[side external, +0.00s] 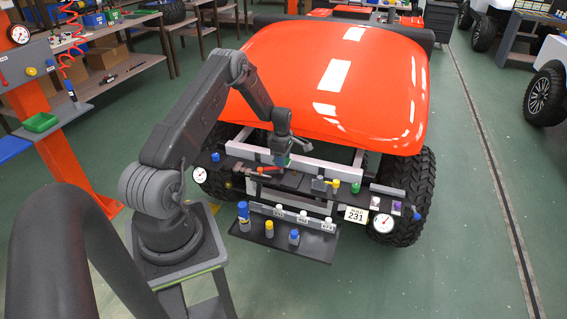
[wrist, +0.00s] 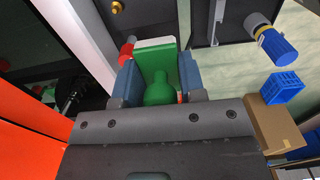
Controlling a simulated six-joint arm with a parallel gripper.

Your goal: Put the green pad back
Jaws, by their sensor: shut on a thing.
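My gripper (side external: 281,160) is low over the left part of the dark shelf bar (side external: 318,187) at the cart's front. In the wrist view its two blue-grey fingers (wrist: 159,75) are shut on the green pad (wrist: 158,59). The pad has a rounded green knob on the near side and a pale block at its far edge. Whether the pad touches the bar cannot be told.
A red-handled tool (side external: 266,170) lies close beside the gripper. Round gauges (side external: 199,175) (side external: 382,223) sit at both ends of the bar. A lower tray (side external: 290,240) holds blue and yellow pieces. The orange hood (side external: 335,80) rises behind.

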